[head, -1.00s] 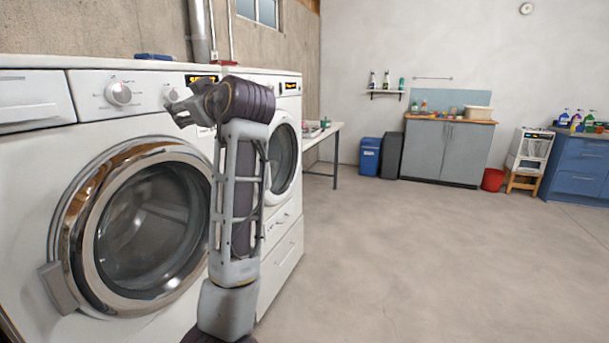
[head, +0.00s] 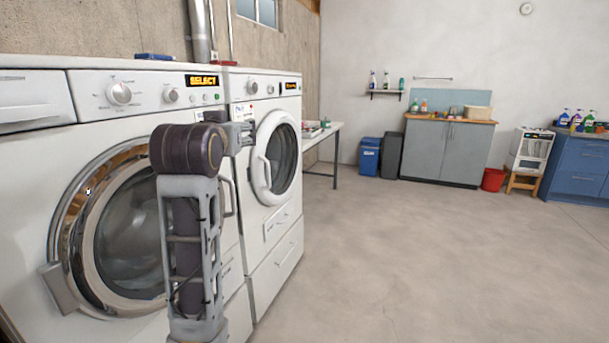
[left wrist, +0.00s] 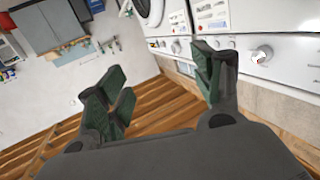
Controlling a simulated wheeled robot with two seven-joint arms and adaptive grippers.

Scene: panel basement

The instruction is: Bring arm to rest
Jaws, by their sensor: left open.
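My left arm rises in front of the near washing machine (head: 38,185). Its left gripper (head: 242,134) is at the top, pointing right and away, small and partly hidden by the wrist. In the left wrist view the left gripper (left wrist: 165,84) is open, its two dark green-padded fingers spread wide with nothing between them. My right gripper is in neither view.
The near machine's round door looks shut. A second white machine (head: 289,235) stands beyond it. A side table (head: 335,150), bins (head: 369,156), a grey cabinet (head: 447,150), a red bucket (head: 493,179) and a blue cabinet (head: 575,170) line the back. The floor at right is clear.

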